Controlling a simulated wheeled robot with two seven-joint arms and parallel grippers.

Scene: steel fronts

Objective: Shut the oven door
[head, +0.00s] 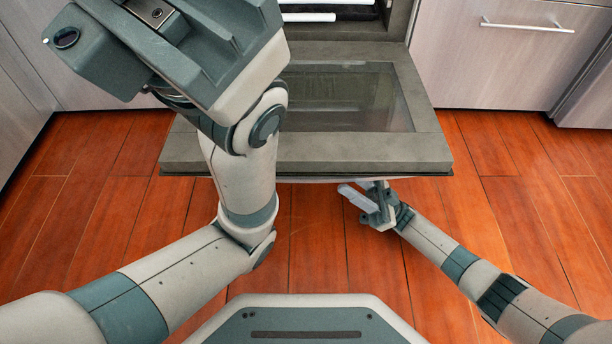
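The oven door (432,152) is folded down and lies about level, with its dark glass panel (345,97) facing up. Its hinge side meets the oven front at the top of the head view. A thin strip of what looks like the handle (310,181) shows below the door's near edge. My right gripper (359,192) is just below that near edge, right of the door's middle. Its two pale fingers are apart, with nothing seen between them; I cannot tell whether they touch the door. My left arm crosses over the door's left part, and its fingers are not visible.
Pale cabinet fronts stand on both sides of the oven, one with a bar handle (527,25) at the right. White bars (310,17) show at the oven opening. The red wooden floor (530,220) is clear around the door.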

